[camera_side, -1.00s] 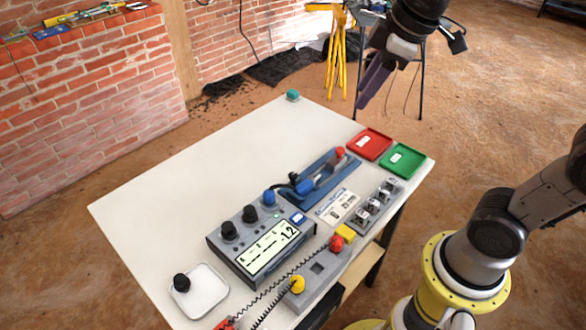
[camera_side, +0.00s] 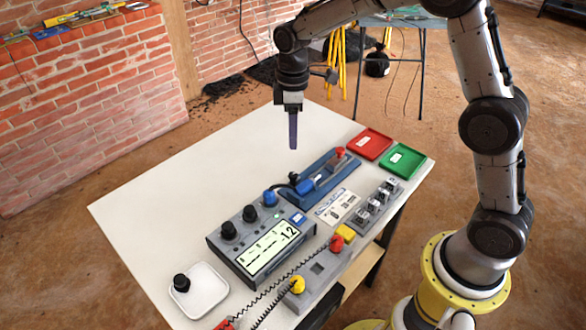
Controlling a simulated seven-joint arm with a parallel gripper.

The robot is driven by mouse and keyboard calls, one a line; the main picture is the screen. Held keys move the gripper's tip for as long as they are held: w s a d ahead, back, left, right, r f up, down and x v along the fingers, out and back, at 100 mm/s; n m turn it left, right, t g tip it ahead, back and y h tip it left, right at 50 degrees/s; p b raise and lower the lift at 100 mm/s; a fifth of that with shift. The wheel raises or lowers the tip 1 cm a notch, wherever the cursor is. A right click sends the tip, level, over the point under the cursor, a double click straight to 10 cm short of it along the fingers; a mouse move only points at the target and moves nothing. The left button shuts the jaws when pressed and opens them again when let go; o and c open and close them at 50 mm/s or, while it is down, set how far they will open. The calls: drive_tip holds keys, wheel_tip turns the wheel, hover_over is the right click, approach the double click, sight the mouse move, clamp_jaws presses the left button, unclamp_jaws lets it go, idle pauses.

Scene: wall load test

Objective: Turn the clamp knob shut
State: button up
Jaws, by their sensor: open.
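A blue clamp fixture (camera_side: 330,170) lies on the white table, right of the middle. It has a small black knob (camera_side: 293,177) at its left end and a red knob (camera_side: 339,152) at its right end; I cannot tell for sure which one is the clamp knob. My gripper (camera_side: 293,144) points down above the table, behind and above the black knob, apart from the fixture. Its purple fingers are seen edge-on and overlap, with nothing visible held. I cannot see the gap between them.
A grey meter box (camera_side: 262,246) with black and blue knobs stands in front. A red tray (camera_side: 371,144) and a green tray (camera_side: 402,160) sit at right. A switch block (camera_side: 375,202), a button box (camera_side: 318,272) and a white dish (camera_side: 200,291) are nearer. The table's left part is clear.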

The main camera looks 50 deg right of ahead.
sight(293, 174)
wheel_tip(293, 174, down, 12)
drive_tip(key=shift+r, duration=0.1)
idle(0.4)
clamp_jaws()
